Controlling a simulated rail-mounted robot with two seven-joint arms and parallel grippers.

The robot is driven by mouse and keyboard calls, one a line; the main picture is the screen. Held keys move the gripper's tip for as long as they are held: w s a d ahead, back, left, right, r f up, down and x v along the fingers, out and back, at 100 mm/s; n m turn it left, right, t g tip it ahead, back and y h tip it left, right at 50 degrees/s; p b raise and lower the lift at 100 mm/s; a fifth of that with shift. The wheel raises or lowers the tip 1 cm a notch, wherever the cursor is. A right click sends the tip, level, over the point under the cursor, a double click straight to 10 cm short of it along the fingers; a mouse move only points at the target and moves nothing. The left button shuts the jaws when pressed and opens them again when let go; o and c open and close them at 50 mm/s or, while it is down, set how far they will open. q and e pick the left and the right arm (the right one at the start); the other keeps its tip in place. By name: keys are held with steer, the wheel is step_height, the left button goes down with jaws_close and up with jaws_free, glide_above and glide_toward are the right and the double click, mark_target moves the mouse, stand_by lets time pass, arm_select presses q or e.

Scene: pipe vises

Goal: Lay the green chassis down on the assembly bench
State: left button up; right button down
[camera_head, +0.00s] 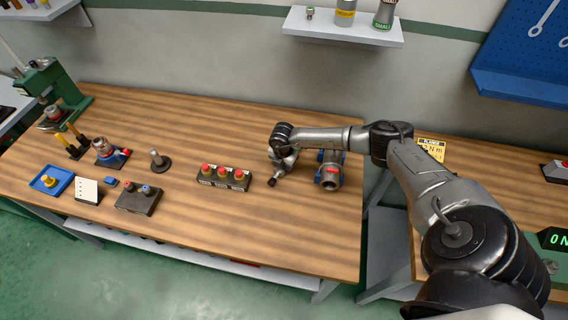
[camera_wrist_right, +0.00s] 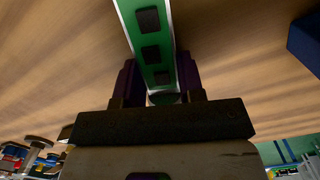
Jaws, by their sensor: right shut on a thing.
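The green chassis (camera_wrist_right: 150,37) shows in the right wrist view as a narrow green strip with pale edges and several dark square openings. It runs from between the fingers of my right gripper (camera_wrist_right: 158,88) to the top edge of that view. The gripper is shut on it, with the wooden assembly bench (camera_wrist_right: 70,60) behind it. In the head view my right gripper (camera_head: 281,172) is over the right part of the wooden bench (camera_head: 270,215). I cannot make out the chassis there. My left gripper is not in view.
A grey pipe vise (camera_head: 330,177) stands just right of the gripper. A block with red buttons (camera_head: 223,177) is to its left. A dark button box (camera_head: 139,198), blue tray (camera_head: 50,181) and green press (camera_head: 55,92) are farther left. The bench's front right is clear.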

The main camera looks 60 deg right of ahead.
steer(key=shift+f, duration=0.15)
steer(key=c, duration=0.7)
jaws_free()
steer(key=shift+c, duration=0.2)
